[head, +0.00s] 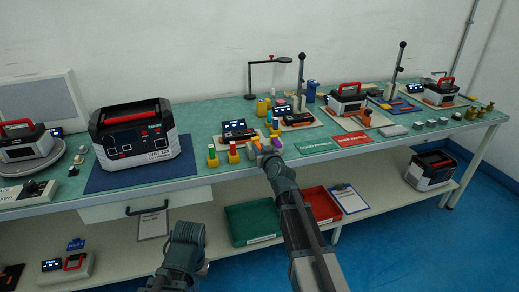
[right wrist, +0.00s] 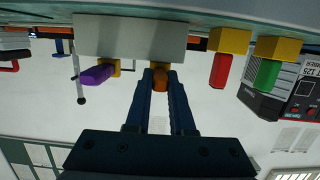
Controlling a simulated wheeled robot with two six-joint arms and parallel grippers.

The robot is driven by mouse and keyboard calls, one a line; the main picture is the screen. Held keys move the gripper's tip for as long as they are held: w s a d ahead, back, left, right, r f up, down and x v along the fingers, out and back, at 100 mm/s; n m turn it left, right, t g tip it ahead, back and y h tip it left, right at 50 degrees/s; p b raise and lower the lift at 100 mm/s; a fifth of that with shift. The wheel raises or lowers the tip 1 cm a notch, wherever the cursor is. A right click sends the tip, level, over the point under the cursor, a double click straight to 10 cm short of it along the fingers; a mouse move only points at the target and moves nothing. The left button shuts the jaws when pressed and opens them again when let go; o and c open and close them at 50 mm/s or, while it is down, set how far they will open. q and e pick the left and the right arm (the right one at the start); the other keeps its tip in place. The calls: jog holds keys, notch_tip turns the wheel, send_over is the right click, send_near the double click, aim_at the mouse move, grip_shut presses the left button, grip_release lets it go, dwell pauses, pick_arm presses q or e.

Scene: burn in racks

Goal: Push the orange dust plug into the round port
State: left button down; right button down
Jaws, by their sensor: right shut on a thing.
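My right gripper (head: 262,155) is at the front edge of the bench. In the right wrist view its two dark fingers (right wrist: 160,85) are shut on the orange dust plug (right wrist: 160,77). The plug's far end meets or lies just in front of a pale grey block (right wrist: 130,38); I cannot tell if they touch. In the head view a bit of orange (head: 257,142) shows just beyond the gripper. I cannot make out the round port in either view. Part of my left arm shows low in the head view, but its gripper cannot be seen.
Green (head: 212,153), red (head: 233,148) and purple (head: 277,143) plugs stand close to the gripper, the green and red ones in yellow blocks. A black device (head: 238,129) lies behind them. A large unit (head: 135,135) stands on a blue mat to the left.

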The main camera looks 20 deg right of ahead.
jog(key=shift+s, duration=0.85)
dwell(1.0)
jog(key=shift+s, duration=0.95)
